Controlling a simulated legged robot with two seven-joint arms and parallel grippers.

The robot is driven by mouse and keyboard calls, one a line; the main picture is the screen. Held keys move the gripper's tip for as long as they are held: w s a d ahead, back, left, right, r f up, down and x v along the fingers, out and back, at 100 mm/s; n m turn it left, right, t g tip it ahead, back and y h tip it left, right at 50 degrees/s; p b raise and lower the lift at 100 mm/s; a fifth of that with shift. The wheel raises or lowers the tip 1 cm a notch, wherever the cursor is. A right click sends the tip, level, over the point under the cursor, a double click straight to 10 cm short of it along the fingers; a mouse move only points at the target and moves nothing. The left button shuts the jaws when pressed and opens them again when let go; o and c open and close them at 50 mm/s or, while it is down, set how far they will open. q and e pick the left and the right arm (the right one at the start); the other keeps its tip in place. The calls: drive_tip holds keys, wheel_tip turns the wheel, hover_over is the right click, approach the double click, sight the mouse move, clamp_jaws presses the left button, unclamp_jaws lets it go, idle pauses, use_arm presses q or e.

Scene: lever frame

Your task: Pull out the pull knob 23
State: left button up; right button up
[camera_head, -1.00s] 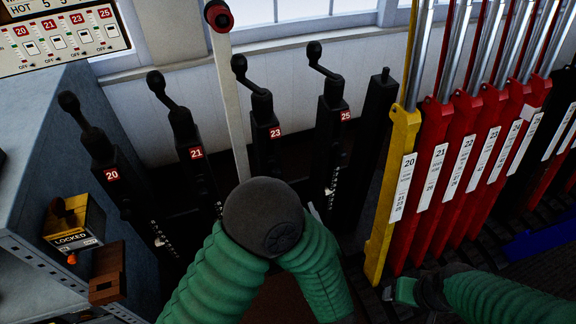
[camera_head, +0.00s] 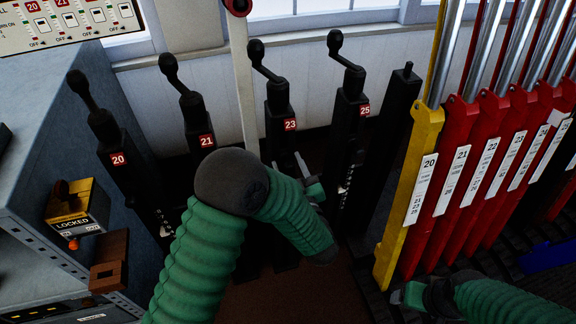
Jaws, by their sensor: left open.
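Black post 23 (camera_head: 280,97) stands upright with a red "23" label and a crank handle on top. I cannot make out its pull knob; the post's lower part is mostly hidden behind my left arm. My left gripper (camera_head: 303,166) is open beside the lower part of post 23, on its right side, with its light fingers pointing up. The picture does not show whether it touches anything. My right gripper (camera_head: 408,294) is low at the right, below the yellow lever; its jaws are too unclear to read.
Similar posts 20 (camera_head: 108,135), 21 (camera_head: 197,118) and 25 (camera_head: 349,108) stand alongside. A white lever (camera_head: 243,70) rises between posts 21 and 23. A yellow lever (camera_head: 408,190) and several red levers (camera_head: 452,190) fill the right. A "LOCKED" box (camera_head: 77,215) is at left.

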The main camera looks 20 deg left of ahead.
use_arm(q)
drive_tip(key=shift+w+a, duration=0.1)
drive_tip(key=shift+w, duration=0.1)
clamp_jaws()
idle(1.3)
